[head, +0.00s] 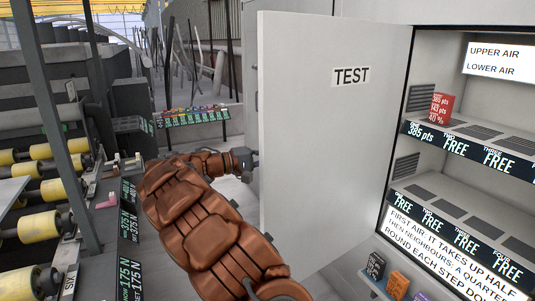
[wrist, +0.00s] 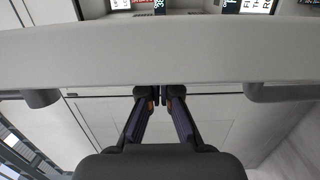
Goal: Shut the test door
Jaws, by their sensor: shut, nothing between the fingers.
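The test door (head: 325,150) is a white panel labelled TEST. It stands swung open to the left of the lit cabinet, with shelves exposed beside it. My gripper (head: 254,160) is at the door's free left edge, partly hidden behind it. In the wrist view the door's edge (wrist: 160,52) crosses as a pale band. My gripper's fingertips (wrist: 160,92) are together and empty, just under that band; I cannot tell whether they touch the door. A grey bar handle (wrist: 285,93) shows at right in the wrist view.
The cabinet's shelves (head: 470,150) hold a red box (head: 441,108); several small boxes (head: 397,284) stand lower down. A roller conveyor with yellow rollers (head: 40,228) lies at left. A rack of small coloured items (head: 193,115) stands behind my arm.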

